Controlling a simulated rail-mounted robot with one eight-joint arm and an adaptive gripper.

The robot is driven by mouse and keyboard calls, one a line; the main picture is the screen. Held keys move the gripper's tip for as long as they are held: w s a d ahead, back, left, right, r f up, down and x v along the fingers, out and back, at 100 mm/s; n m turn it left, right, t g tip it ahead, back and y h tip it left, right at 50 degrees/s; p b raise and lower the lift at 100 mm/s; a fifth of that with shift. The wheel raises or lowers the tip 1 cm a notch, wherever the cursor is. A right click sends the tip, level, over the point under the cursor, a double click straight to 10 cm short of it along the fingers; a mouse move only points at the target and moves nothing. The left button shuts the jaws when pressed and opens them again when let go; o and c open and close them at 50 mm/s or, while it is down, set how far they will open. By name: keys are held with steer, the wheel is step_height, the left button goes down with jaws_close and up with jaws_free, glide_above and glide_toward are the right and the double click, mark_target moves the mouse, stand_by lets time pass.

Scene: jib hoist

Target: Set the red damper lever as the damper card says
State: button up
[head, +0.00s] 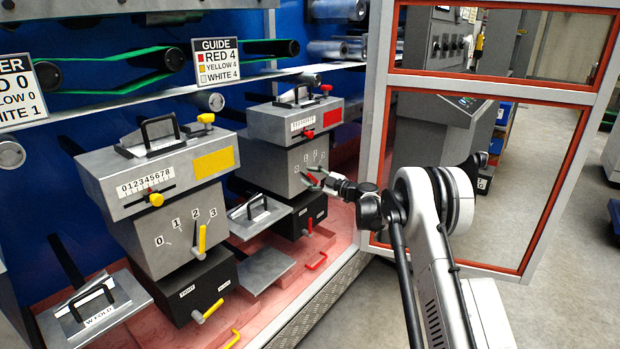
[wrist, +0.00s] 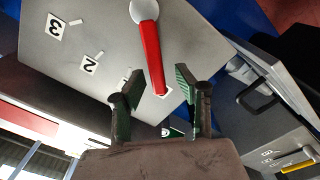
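The red damper lever (wrist: 150,50) hangs from a round grey pivot on a grey panel (wrist: 200,50) in the wrist view. Number labels 3 and 2 show left of it; the lever's tip is near a white mark, and its number cannot be read. My gripper (wrist: 160,82) is open, its two green-padded fingers on either side of the lever's lower end with gaps visible. In the head view my gripper (head: 322,182) is at the red-marked unit's face (head: 290,165), partly hiding the lever. A cut-off card (head: 20,92) at far left ends in "ER" and reads "D 0", "LOW 0", "WHITE 1".
The yellow-marked unit (head: 155,200) stands to the left, with its own yellow lever (head: 202,240). A guide card (head: 216,62) reads red 4, yellow 4, white 4. A red-edged door frame (head: 480,275) stands right, beside my arm. A red lower handle (head: 317,262) sits below the red unit.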

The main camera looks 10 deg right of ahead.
steer(key=v, duration=1.2)
steer(key=shift+r, duration=0.1)
